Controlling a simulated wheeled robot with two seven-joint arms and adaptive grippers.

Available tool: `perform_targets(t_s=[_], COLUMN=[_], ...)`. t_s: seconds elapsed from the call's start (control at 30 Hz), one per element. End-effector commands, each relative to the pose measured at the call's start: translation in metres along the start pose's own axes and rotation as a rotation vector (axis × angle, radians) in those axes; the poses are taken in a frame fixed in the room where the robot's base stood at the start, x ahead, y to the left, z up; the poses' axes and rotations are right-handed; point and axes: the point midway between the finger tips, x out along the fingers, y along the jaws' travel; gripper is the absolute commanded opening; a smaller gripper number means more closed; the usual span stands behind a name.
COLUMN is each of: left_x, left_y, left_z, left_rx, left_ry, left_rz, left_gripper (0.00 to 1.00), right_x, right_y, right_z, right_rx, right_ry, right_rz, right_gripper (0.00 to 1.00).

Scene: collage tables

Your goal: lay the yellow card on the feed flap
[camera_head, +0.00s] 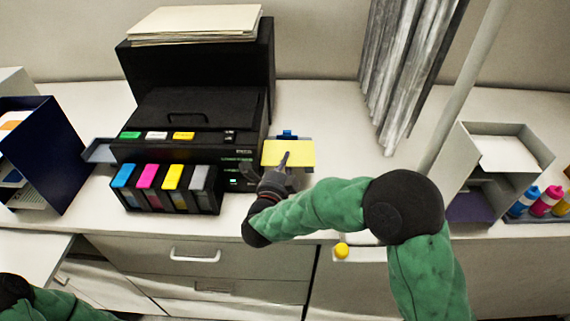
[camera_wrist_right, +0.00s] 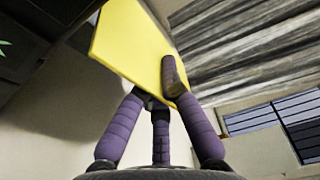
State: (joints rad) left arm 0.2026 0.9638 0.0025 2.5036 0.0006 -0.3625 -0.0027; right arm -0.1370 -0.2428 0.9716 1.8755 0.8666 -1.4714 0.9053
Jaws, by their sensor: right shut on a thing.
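The yellow card (camera_head: 288,153) is held up at the right side of the black printer (camera_head: 190,110). My right gripper (camera_head: 284,163) is shut on the card's near edge. In the right wrist view the purple fingers pinch a lower corner of the card (camera_wrist_right: 130,45), which stands out tilted beyond them. Behind the card, a grey flap with a blue guide (camera_head: 287,133) shows at the printer's right side, mostly hidden by the card. I cannot tell whether the card touches it. Another grey-blue flap (camera_head: 98,151) sticks out at the printer's left. My left gripper is out of view.
Ink cartridges in a black rack (camera_head: 165,190) stand in front of the printer. A grey curtain (camera_head: 405,70) hangs behind to the right. A grey shelf unit (camera_head: 470,175) and coloured bottles (camera_head: 545,200) stand at the right. A dark blue file holder (camera_head: 45,155) stands at the left.

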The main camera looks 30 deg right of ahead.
Motion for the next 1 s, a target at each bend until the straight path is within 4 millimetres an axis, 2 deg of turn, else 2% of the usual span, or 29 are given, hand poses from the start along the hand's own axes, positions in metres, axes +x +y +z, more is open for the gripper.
perform_targets(t_s=[0.37, 0.63, 1.0], left_x=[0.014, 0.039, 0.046], left_y=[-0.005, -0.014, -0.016], left_z=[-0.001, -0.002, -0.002], left_rx=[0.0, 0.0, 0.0], left_ry=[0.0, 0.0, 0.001], left_rz=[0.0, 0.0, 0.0], left_gripper=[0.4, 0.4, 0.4], right_x=[0.033, 0.032, 0.032], right_y=[0.021, 0.044, 0.05], right_z=[0.008, 0.008, 0.008], right_rx=[0.001, 0.001, 0.001], right_ry=[0.001, -0.001, 0.0], right_rz=[-0.001, -0.001, -0.001], right_gripper=[0.0, 0.0, 0.0])
